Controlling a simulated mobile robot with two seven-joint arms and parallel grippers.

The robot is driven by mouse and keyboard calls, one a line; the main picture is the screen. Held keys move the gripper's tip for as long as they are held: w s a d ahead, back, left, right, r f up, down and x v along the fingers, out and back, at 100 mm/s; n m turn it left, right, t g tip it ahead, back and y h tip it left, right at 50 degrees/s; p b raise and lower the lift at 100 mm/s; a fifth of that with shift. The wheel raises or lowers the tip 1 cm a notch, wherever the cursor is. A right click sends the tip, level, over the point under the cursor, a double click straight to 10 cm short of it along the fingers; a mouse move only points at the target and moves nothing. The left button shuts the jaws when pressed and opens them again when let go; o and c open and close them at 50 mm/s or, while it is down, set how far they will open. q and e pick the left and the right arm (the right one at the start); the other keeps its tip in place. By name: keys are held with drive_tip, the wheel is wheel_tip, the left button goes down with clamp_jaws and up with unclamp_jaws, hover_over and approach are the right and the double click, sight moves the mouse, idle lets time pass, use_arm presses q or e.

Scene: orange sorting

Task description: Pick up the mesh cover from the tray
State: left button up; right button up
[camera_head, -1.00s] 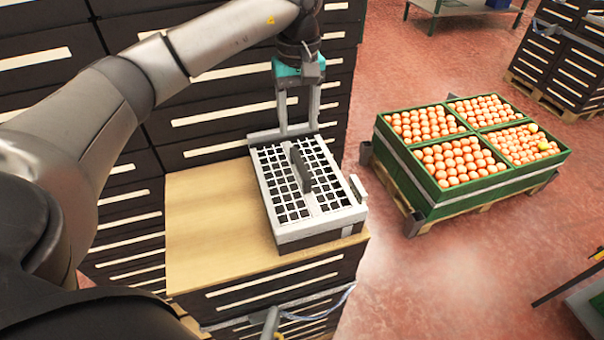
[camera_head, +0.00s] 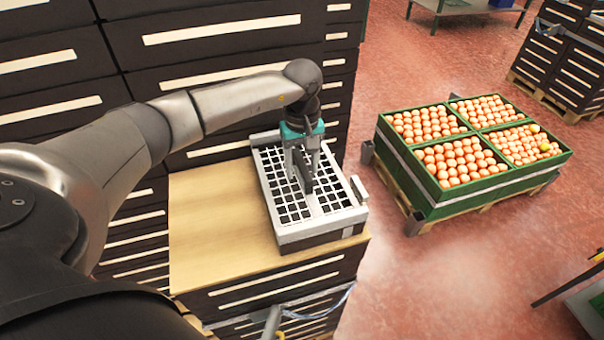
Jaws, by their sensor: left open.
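The mesh cover (camera_head: 288,208) is a pale grid with dark square openings and an upright dark handle (camera_head: 306,178) in its middle. It lies on the grey tray (camera_head: 320,236), which stands on the wooden top. My left gripper (camera_head: 302,178) points down over the cover from above, with its fingers at the handle. It is open, and the handle seems to lie between or right beside the fingers. The gripper hides the far part of the handle and some of the mesh. My right gripper is not in view.
The wooden worktop (camera_head: 215,235) is bare to the left of the tray. Dark drawer cabinets (camera_head: 235,65) rise behind it. To the right, green crates (camera_head: 430,208) of oranges stand on a pallet, with red floor between.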

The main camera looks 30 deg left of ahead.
use_arm(q)
drive_tip(key=shift+c, duration=0.2)
clamp_jaws()
drive_tip(key=shift+r, duration=0.1)
idle(0.5)
